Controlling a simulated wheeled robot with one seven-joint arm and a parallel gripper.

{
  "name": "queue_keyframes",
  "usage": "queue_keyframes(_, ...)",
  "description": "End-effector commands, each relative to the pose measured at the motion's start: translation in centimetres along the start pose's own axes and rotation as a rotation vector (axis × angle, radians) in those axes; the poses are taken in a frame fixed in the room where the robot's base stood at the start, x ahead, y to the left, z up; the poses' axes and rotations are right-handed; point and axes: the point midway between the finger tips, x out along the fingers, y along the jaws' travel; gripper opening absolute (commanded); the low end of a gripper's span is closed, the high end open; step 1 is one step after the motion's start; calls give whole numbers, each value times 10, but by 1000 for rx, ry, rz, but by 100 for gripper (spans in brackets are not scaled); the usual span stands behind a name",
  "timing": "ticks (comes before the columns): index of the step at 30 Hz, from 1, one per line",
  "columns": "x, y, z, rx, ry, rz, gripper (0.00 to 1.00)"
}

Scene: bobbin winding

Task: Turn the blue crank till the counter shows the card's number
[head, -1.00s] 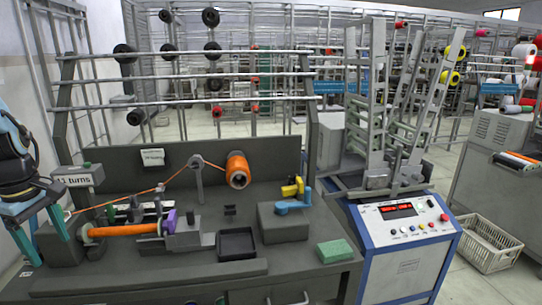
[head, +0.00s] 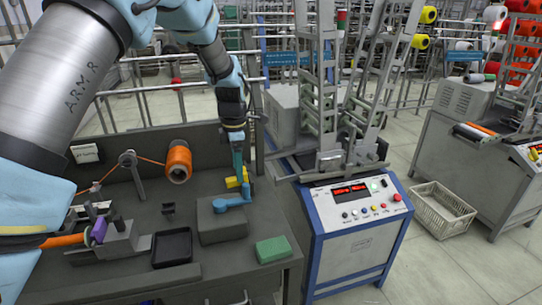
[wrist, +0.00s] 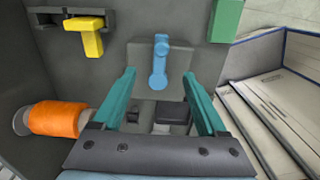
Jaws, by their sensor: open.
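The blue crank (head: 232,203) stands on a grey block (head: 222,228) on the dark workbench; it also shows in the wrist view (wrist: 160,62). My gripper (head: 238,162) is above and just behind the crank, pointing down. In the wrist view its teal fingers are spread, with the crank ahead between their tips and nothing held. A white card (head: 87,153) hangs on the back panel, its writing too small to read. My arm hides much of the bench's left end; I cannot make out a counter there.
A yellow piece (head: 238,178) is close behind the crank. An orange spool (head: 178,162), a black tray (head: 172,247) and a green block (head: 273,249) are around it. A blue-and-white console (head: 358,225) with red displays stands right of the bench.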

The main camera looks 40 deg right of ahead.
Motion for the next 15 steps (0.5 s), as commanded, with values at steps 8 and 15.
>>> queue_keyframes(8, 4, -1, 9, -22, 2, -1, 75)
queue_keyframes(15, 17, -1, 8, -21, 3, -2, 75)
